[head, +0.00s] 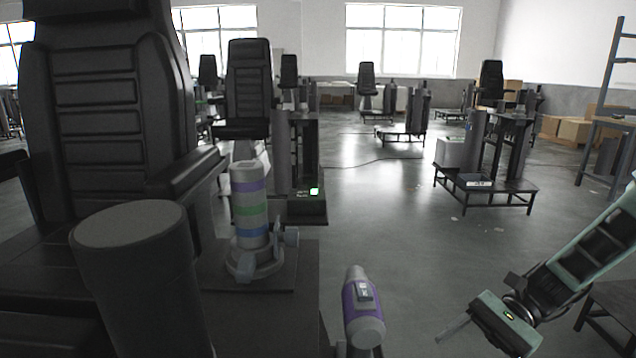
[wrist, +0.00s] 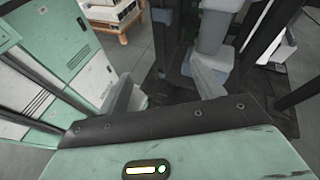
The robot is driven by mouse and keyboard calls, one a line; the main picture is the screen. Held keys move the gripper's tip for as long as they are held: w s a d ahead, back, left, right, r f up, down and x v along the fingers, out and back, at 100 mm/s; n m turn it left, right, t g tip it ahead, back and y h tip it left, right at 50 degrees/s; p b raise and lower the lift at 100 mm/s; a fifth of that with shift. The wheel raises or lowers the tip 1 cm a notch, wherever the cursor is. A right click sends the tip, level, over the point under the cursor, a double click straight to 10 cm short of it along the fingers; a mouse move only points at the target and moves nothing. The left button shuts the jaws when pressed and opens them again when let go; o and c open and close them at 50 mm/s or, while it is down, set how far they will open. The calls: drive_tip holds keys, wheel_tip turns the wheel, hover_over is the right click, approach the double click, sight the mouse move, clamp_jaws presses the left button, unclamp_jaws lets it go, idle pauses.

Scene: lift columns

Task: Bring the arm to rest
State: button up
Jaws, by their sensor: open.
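My gripper (head: 456,328) is at the lower right of the head view, at the end of my green and black arm. It hangs over open floor, to the right of the purple and grey cylindrical device (head: 362,312) and apart from it. In the wrist view my gripper (wrist: 165,88) shows its grey fingers spread, with nothing seen held between them. My arm is bent, reaching down and left from the right edge of the head view. Part of my arm is cut off by that edge.
A black seat (head: 100,110) and a dark cylinder (head: 135,270) fill the left. A low stand (head: 486,190) is behind. Open floor (head: 400,230) lies mid-view.

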drive_tip(key=s+a+r+n+t+h, duration=0.2)
drive_tip(key=s+a+r+n+h, duration=0.35)
drive_tip(key=s+n, duration=0.3)
drive_tip(key=s+a+r+n+t+h, duration=0.3)
drive_tip(key=s+a+r+n+h, duration=0.15)
drive_tip(key=s+n+h, duration=0.45)
wheel_tip(320, 180, up, 13)
drive_tip(key=n+y+p, duration=0.1)
drive_tip(key=y+p, duration=0.1)
drive_tip(key=p, duration=1)
drive_tip(key=shift+w+a+n+p, duration=0.2)
drive_tip(key=shift+w+n+p, duration=0.15)
drive_tip(key=shift+p, duration=0.05)
